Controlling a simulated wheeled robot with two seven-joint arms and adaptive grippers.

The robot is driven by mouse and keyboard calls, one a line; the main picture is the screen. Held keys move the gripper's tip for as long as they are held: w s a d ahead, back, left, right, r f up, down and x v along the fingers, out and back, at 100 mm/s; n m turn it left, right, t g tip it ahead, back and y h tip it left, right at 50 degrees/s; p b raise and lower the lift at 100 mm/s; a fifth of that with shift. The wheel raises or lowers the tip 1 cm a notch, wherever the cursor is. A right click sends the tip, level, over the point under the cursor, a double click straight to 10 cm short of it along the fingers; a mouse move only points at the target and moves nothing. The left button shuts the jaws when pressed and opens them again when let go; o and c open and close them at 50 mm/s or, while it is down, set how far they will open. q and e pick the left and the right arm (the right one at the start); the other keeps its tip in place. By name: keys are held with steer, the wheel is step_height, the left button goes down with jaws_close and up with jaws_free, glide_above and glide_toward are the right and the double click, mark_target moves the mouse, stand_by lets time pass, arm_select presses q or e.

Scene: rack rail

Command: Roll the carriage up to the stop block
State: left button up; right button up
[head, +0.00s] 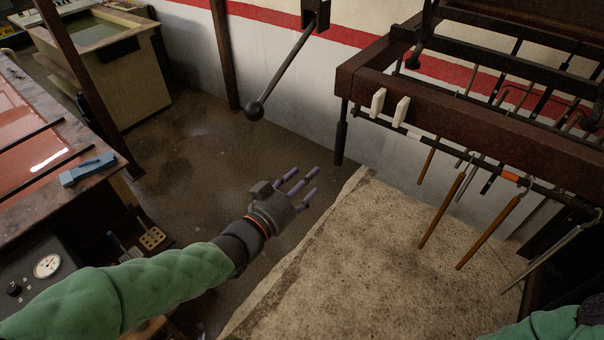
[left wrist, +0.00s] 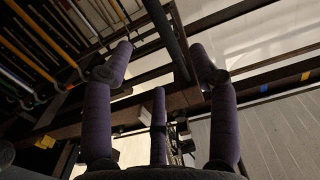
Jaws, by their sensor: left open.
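A dark red-brown rack rail (head: 470,143) runs across the upper right of the head view, with several long-handled tools hanging below it. Two pale blocks, a left one (head: 378,102) and a right one (head: 401,112), sit side by side on its near face with a small gap. I cannot tell whether either is the carriage or the stop block. My left gripper (head: 298,182) is open and empty, left of and apart from the rail. Its spread fingers (left wrist: 160,62) show in the left wrist view, with the rack's bars beyond. My right arm shows only at the lower right corner.
A pale rough slab (head: 350,260) lies below the rack. A bench with a blue tool (head: 88,169) and a tank (head: 112,80) stand at left. Floor between them is clear.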

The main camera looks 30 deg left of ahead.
arm_select(q)
steer(key=r, duration=0.2)
steer(key=p, duration=0.2)
glide_toward(338, 144)
steer(key=w, duration=0.6)
steer(key=shift+w+d+f, duration=0.2)
steer(key=shift+w, duration=0.3)
steer(key=shift+w+b, duration=0.4)
steer(key=shift+w, duration=0.25)
steer(key=shift+w+d, duration=0.1)
steer(key=shift+w, duration=0.1)
